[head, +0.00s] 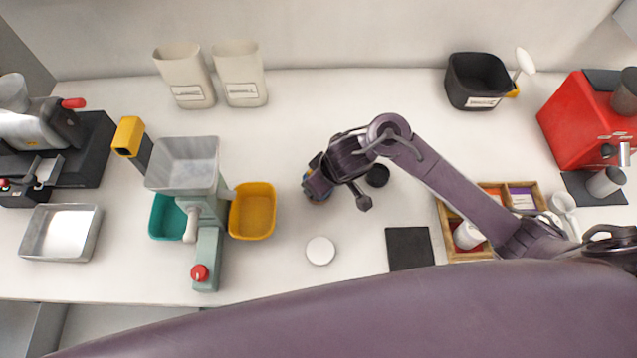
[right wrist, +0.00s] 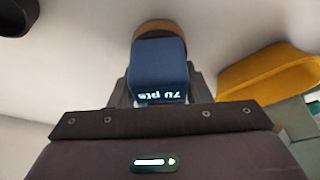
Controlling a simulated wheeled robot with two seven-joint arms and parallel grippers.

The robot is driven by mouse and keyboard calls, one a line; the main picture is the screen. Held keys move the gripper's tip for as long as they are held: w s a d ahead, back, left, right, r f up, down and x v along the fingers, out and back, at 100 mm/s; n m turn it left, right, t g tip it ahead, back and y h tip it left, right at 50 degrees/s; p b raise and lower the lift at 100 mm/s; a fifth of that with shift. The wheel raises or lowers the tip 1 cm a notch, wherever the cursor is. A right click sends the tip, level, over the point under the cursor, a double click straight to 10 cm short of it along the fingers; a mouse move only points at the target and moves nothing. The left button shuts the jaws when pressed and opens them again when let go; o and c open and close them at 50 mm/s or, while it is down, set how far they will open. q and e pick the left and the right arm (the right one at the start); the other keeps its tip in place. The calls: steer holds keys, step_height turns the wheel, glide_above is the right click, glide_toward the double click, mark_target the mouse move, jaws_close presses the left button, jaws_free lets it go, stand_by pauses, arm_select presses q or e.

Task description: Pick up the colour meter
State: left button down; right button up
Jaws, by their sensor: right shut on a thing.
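The colour meter (right wrist: 160,68) is a blue block with a lit "70 pts" readout and a brown rounded end, seen in the right wrist view. My right gripper (right wrist: 160,92) is shut on it, with a grey finger on each side. In the head view the right gripper (head: 317,184) points down over the middle of the counter, right of the yellow bin. Only a small part of the meter shows there, the rest hidden by the gripper. I cannot tell whether it touches the counter. My left gripper is not in view.
A grey-green sorting machine (head: 207,235) with a teal bin (head: 167,216) and a yellow bin (head: 252,211) stands left of the gripper. A white disc (head: 320,250), a black round thing (head: 377,175) and a black mat (head: 410,248) lie nearby.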

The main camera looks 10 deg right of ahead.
steer(key=shift+r, duration=0.1)
step_height(320, 180, up, 20)
steer(key=p, duration=0.7)
stand_by(0.4)
